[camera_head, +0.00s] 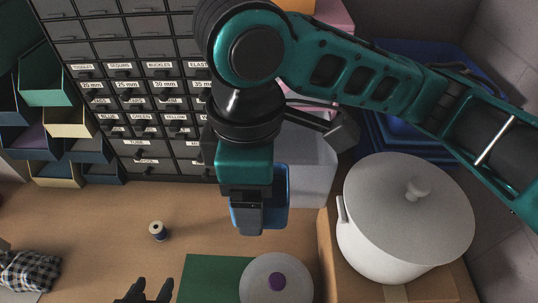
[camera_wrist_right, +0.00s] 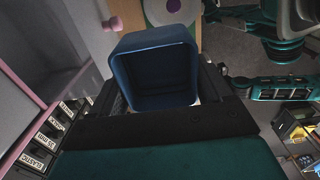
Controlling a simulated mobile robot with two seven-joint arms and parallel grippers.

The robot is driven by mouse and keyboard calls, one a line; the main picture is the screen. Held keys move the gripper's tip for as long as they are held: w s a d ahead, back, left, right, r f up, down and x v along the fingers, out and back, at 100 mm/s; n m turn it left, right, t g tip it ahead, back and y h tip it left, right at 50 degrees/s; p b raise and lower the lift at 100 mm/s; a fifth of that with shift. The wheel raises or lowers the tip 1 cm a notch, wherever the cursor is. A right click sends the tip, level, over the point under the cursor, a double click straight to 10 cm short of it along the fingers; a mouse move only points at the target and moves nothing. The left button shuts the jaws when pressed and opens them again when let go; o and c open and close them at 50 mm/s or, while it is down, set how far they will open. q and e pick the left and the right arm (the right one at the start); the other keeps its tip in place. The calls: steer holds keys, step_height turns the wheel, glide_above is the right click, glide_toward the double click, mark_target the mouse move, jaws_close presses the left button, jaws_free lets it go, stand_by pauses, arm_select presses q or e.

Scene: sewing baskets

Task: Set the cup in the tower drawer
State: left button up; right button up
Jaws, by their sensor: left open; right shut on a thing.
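My right gripper (camera_head: 247,222) is shut on the blue cup (camera_head: 282,190), in front of the labelled cabinet and above the table. In the right wrist view the blue cup (camera_wrist_right: 158,77) is square-mouthed, with its empty inside facing the camera, between the fingers of my right gripper. A grey tower (camera_head: 310,165) with pink parts stands just behind the cup, partly hidden by my right arm. The wrist view shows a grey face with a pink knob (camera_wrist_right: 113,24); I cannot tell whether a drawer is open. My left gripper (camera_head: 146,292) is open and empty at the bottom edge.
A dark cabinet (camera_head: 115,30) of small labelled drawers stands at the back. A white lidded pot (camera_head: 385,245) is on the right. A white disc (camera_head: 262,283) lies on a green mat (camera_head: 205,275). A thread spool (camera_head: 157,231) stands on the otherwise clear table left of centre.

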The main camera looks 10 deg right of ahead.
arm_select(q)
steer(key=shift+f, duration=0.15)
arm_select(e)
steer(key=w+d, duration=0.4)
steer(key=w, duration=1.1)
arm_select(q)
steer(key=shift+f+b, duration=0.25)
steer(key=shift+b, duration=0.05)
steer(key=shift+f+b, duration=0.3)
arm_select(e)
steer(key=f, duration=1.1)
steer(key=shift+s+d, duration=0.15)
steer(key=shift+d, duration=0.05)
steer(key=shift+w+f, duration=0.2)
steer(key=shift+f, duration=0.1)
arm_select(q)
steer(key=shift+r, duration=0.2)
arm_select(e)
steer(key=shift+f, duration=0.25)
arm_select(q)
steer(key=shift+r+p, duration=0.15)
steer(key=shift+p, duration=0.2)
arm_select(e)
steer(key=shift+f, duration=0.3)
steer(key=o, duration=1)
steer(key=shift+c, duration=0.2)
